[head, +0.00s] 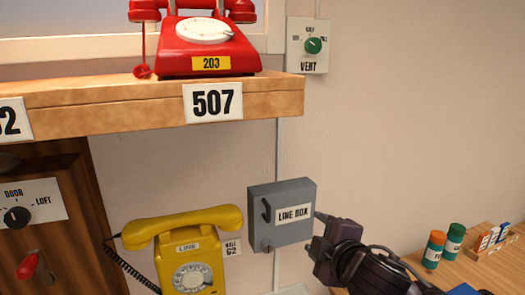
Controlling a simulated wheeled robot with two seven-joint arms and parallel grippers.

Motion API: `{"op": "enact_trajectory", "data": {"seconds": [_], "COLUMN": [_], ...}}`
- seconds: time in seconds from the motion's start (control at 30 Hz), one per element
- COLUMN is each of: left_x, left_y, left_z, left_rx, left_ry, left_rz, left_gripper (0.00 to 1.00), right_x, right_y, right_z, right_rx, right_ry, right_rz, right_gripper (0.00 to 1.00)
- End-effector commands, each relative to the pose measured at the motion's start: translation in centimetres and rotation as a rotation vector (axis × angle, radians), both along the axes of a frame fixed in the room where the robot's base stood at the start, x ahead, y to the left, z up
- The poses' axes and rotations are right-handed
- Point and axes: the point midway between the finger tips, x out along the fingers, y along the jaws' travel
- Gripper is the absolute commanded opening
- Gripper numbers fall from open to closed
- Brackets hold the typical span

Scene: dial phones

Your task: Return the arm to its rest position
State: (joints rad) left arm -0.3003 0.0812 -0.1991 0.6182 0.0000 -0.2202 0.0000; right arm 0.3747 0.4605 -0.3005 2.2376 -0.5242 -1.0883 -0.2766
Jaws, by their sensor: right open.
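My right gripper (315,233) comes in from the lower right, in front of the wall. Its jaws are apart and I see nothing between them. Its fingertips are close to the right edge of the grey line box (282,234); I cannot tell whether they touch it. The box is shut, with a dark handle on its left side. My right arm reaches down toward the bottom edge, over the left part of the wooden table. My left gripper is not in view.
A yellow dial phone (188,243) stands left of the box, its receiver on top. A red phone (210,45) sits on the wooden shelf (150,113). Bottles (435,250) and a small rack (495,240) stand on the table at right. The wall above my arm is bare.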

Motion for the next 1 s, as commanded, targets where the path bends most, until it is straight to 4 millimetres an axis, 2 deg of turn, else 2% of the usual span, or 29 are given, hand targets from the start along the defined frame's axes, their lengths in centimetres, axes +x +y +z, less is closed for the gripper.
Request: {"op": "enact_trajectory", "data": {"seconds": [0.03,0.1,0.2,0.3,0.5,0.83,1.0], "left_x": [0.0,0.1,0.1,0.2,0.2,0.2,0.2], "left_y": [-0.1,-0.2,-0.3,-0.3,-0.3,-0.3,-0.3], "left_z": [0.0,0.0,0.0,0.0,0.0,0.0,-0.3], "left_rx": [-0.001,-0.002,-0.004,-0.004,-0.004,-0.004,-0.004], "left_ry": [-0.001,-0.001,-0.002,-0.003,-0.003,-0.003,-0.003], "left_rz": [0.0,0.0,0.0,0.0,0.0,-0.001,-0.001], "left_gripper": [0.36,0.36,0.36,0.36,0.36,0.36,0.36], "right_x": [-1.2,-3.0,-6.2,-9.6,-15.7,-24.5,-22.7], "right_y": [-0.4,-1.4,-2.9,-4.4,-6.4,-8.3,-8.1], "right_z": [-3.1,-6.7,-11.8,-16.0,-21.3,-26.2,-31.5], "right_rx": [0.085,0.193,0.335,0.448,0.584,0.707,0.692], "right_ry": [0.091,0.209,0.382,0.534,0.751,1.0,1.005], "right_rz": [-0.056,-0.15,-0.302,-0.45,-0.685,-0.996,-0.991], "right_gripper": [0.55,0.55,0.55,0.55,0.55,0.55,0.55]}}
